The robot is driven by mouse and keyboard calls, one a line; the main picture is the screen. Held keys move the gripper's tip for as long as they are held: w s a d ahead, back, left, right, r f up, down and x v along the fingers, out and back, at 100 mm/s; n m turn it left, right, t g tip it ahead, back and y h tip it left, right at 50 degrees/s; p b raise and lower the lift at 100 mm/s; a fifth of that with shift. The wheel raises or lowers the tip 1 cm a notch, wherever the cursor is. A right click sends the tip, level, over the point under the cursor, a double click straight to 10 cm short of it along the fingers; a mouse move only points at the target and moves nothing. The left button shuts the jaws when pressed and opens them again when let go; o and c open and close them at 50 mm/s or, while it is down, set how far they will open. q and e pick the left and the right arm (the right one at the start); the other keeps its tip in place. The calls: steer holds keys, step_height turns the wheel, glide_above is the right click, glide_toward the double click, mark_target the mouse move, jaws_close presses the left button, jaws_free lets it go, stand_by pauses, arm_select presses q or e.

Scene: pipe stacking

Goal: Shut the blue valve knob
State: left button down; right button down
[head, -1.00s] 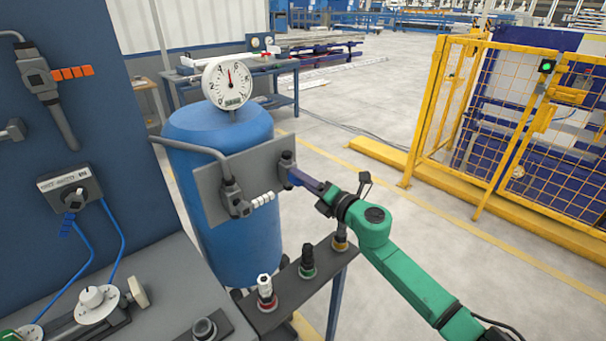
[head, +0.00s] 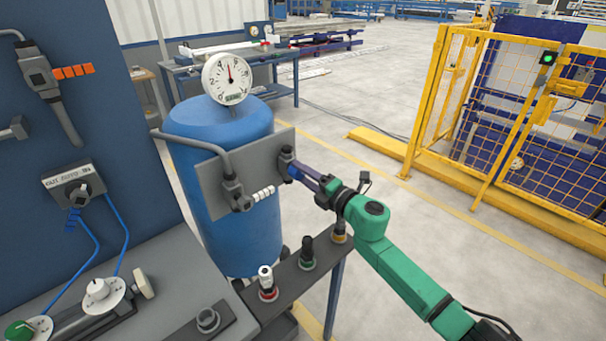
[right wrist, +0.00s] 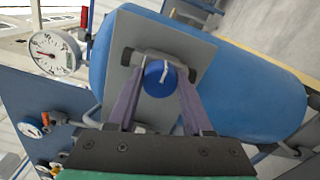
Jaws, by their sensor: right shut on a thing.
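The blue valve knob (right wrist: 157,80) is round with a white pointer line across its face. It sits on a valve on the grey plate (right wrist: 189,42) in front of the blue tank (head: 240,226). In the head view only a little blue of the knob (head: 294,172) shows at the fingertips. My right gripper (right wrist: 157,90) is shut on the knob, with one purple finger on each side of it. In the head view the right gripper (head: 298,173) reaches the plate's right edge from the right. My left gripper is not in view.
A round white gauge (head: 226,79) stands above the tank. A blue panel (head: 75,120) fills the left. A yellow fence (head: 440,110) stands at the right; open floor lies between.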

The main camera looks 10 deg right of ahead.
steer(key=shift+c, duration=1.5)
jaws_free()
steer(key=b+v, duration=0.2)
steer(key=v, duration=1.2)
steer(key=shift+s+b, duration=0.25)
steer(key=shift+b, duration=0.15)
steer(key=shift+d, duration=0.2)
